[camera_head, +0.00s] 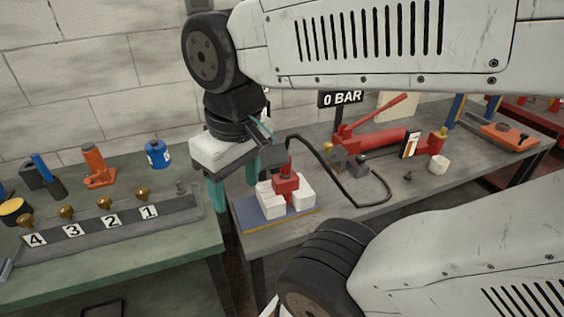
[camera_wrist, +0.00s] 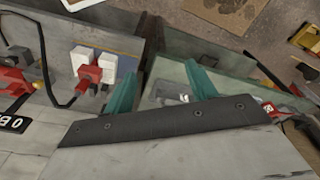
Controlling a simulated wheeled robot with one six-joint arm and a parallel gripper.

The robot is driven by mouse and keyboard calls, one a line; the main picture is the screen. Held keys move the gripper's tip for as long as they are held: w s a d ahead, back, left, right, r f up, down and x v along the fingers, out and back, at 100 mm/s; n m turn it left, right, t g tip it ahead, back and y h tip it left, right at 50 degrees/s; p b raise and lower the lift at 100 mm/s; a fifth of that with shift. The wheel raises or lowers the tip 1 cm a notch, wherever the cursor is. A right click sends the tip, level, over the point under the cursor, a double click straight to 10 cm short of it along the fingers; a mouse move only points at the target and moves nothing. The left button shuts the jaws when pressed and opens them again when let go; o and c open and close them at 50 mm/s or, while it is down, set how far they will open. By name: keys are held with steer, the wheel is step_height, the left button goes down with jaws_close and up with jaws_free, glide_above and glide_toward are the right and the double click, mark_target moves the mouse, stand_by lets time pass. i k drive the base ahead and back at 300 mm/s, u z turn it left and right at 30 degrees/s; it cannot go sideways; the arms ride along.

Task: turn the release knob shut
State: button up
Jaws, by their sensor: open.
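A red hand pump (camera_head: 380,146) with a raised lever lies on the grey bench, right of centre in the head view. A small brass-coloured part (camera_head: 328,147) shows at its left end; I cannot tell whether this is the release knob or how far it is turned. The wrist view shows part of the red pump (camera_wrist: 14,84) at the left edge. My gripper (camera_head: 234,190) has teal fingers, spread apart with nothing between them. It hangs left of the pump, near the gap between the two benches. The wrist view shows both fingers (camera_wrist: 161,90).
A red jack (camera_head: 287,184) between white blocks stands on a blue plate, close right of my gripper. A black hose (camera_head: 330,180) loops towards the pump. A "0 BAR" sign (camera_head: 342,97) stands behind. The green bench (camera_head: 150,270) holds a numbered rack (camera_head: 180,212).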

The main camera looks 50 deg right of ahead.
mark_target(361, 159)
steer(key=z, duration=2.1)
